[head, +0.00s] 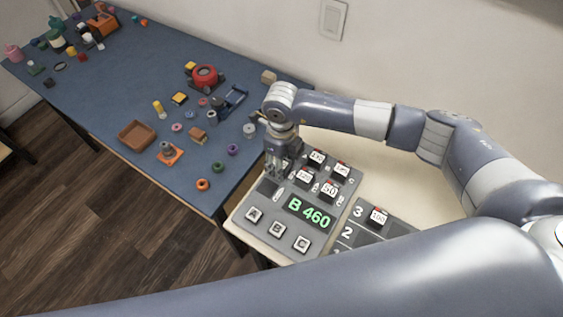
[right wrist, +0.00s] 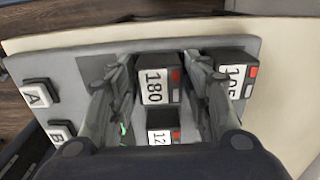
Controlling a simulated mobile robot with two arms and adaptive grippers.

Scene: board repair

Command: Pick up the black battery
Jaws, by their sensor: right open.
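Several black batteries with white number labels and red marks stand on the grey board (head: 270,232). In the head view, my right gripper (head: 277,172) points down over the board's far left part. Other batteries are labelled 120 (head: 305,177), 50 (head: 329,191) and 150 (head: 378,216). My left gripper is not in view.
The blue table (head: 110,95) at left holds many small parts and a brown tray (head: 136,135).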

